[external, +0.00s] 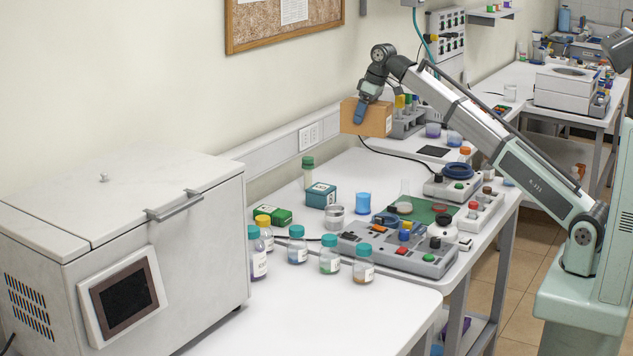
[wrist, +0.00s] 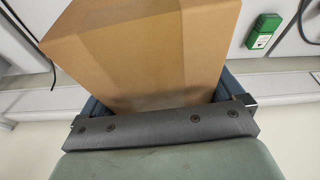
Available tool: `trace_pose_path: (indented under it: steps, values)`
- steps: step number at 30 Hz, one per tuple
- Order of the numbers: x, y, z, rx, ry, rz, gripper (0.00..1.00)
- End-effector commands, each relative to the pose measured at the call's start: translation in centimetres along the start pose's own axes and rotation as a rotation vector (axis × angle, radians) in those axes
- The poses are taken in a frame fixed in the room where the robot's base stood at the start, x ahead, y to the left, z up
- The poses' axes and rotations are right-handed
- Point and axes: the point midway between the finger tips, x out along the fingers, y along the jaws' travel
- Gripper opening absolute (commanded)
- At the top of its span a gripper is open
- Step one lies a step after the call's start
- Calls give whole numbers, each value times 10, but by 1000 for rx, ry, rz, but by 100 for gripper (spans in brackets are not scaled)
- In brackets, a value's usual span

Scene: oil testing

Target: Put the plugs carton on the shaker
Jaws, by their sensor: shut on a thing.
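A brown carton (external: 366,118), which I take to be the plugs carton, is held in the air above the back part of the bench, near the wall. My gripper (external: 361,112) comes at it from above and is shut on it. In the wrist view the carton (wrist: 140,55) fills the space between the jaws and looks tilted. No readable lettering shows on it. The shaker is not clearly marked. It may be the low grey unit with a green top (external: 432,212) on the bench, below and to the right of the carton.
A grey control box (external: 395,250) with coloured knobs stands in front. Several capped bottles (external: 298,245), a teal box (external: 321,195) and a blue cup (external: 363,203) are on the left. A rack (external: 407,122) with coloured caps stands just right of the carton. A large white cabinet (external: 120,240) fills the left.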

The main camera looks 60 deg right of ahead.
Motion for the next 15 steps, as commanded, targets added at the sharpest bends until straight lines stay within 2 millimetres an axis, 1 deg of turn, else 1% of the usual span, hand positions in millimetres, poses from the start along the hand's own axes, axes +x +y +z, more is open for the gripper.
trace_pose_path:
  steps: [5, 8, 11, 12, 14, 15]
  values:
    - [4, -43, -13, -72, 0, -22, 57]
    - [6, -75, -22, -125, -1, -38, 57]
    - [9, -112, -29, -186, -2, -56, 57]
    - [9, -127, -32, -211, -2, -64, 57]
    - [10, -150, -35, -248, -3, -75, 57]
    - [11, -166, -37, -273, -3, -82, 57]
